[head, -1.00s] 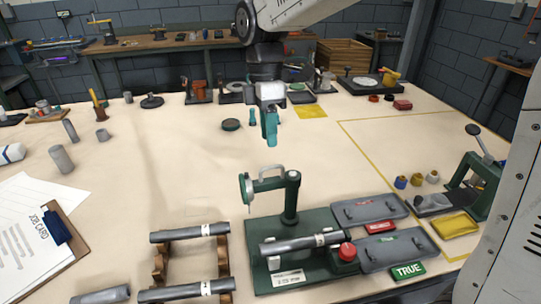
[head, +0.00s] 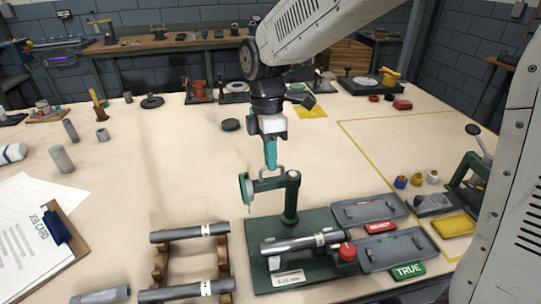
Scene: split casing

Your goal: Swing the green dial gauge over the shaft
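The green dial gauge (head: 245,189) hangs at the left end of a green swing arm on an upright post (head: 291,197). The arm carries a pale looped handle on top. The post stands on a green base (head: 318,225), and a grey shaft (head: 295,244) lies across the front of that base. The gauge is left of the shaft, not above it. My gripper (head: 270,166) points down at the handle, with its teal fingers right at or just behind the loop. Only one finger face shows clearly, so I cannot tell its opening or whether it touches the handle.
Two grey trays, one by a red label (head: 381,228) and one by a green TRUE label (head: 408,269), sit right of the base. A red knob (head: 347,251) is at the shaft's right end. More shafts rest on a wooden rack (head: 160,262) at left.

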